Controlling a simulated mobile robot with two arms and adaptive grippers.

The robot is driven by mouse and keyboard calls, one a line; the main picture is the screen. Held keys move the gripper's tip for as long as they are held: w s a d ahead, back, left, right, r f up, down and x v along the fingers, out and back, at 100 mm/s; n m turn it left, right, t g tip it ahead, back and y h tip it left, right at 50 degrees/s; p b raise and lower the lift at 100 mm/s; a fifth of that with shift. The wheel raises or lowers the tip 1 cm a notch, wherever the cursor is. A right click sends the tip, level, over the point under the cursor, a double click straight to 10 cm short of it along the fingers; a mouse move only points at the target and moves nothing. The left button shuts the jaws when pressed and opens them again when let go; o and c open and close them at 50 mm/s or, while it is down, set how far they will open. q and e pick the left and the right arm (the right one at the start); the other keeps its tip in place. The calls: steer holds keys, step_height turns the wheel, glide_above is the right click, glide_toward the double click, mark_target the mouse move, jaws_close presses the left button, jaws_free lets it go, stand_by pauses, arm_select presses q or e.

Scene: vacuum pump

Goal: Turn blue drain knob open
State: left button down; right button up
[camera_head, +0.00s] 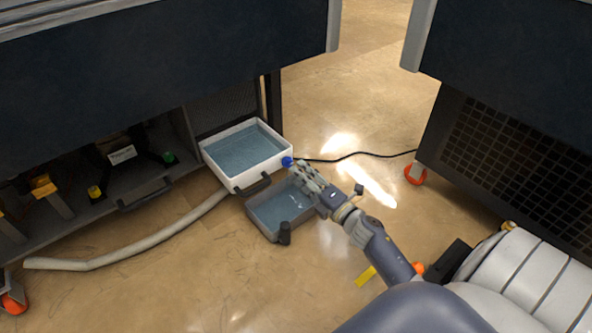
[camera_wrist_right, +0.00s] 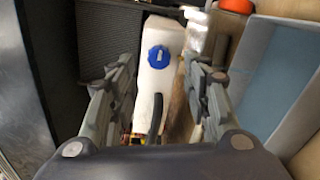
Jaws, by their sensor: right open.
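The blue drain knob (camera_head: 287,161) sits on the right end of a white tray (camera_head: 219,175) that holds bluish liquid, in the head view. In the right wrist view the knob (camera_wrist_right: 159,57) shows face-on against the white tray wall (camera_wrist_right: 160,27), ahead of the fingers and roughly between them. My right gripper (camera_head: 297,168) is open and empty, its fingers close to the knob; I cannot tell whether they touch it. In the right wrist view the two fingers of my right gripper (camera_wrist_right: 158,95) stand wide apart. My left gripper is not in view.
A grey tray (camera_head: 262,231) with liquid stands on the floor below the white tray. A pale hose (camera_head: 140,245) runs left over the floor. A black cable (camera_head: 350,155) crosses behind. Dark cabinets (camera_head: 150,70) stand left and right (camera_head: 510,140).

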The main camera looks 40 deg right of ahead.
steer(key=shift+s, duration=1.4)
steer(key=shift+d, duration=0.1)
